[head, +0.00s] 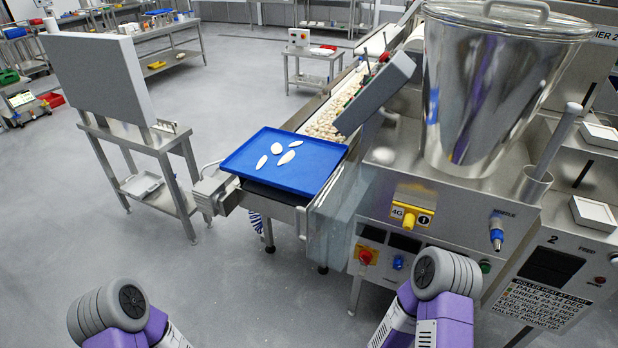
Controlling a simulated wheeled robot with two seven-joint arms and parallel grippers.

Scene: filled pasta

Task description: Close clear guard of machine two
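The machine marked 2 (455,215) stands at the right, with a big steel hopper (490,90) on top. A see-through panel (335,222), which looks like the clear guard, stands at the machine's left side, beside the blue tray. Its edges are faint, and I cannot tell how it is hinged. Only purple and grey links of my two arms show at the bottom edge, one left of centre and one in front of the machine. Neither of my grippers is in view.
A blue tray (245,163) with several pale pieces sits at the near end of a conveyor full of pasta (325,122). A slanted grey box (378,90) overhangs the belt. A steel stand with a grey panel (100,75) is at the left. The floor (60,215) at left is clear.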

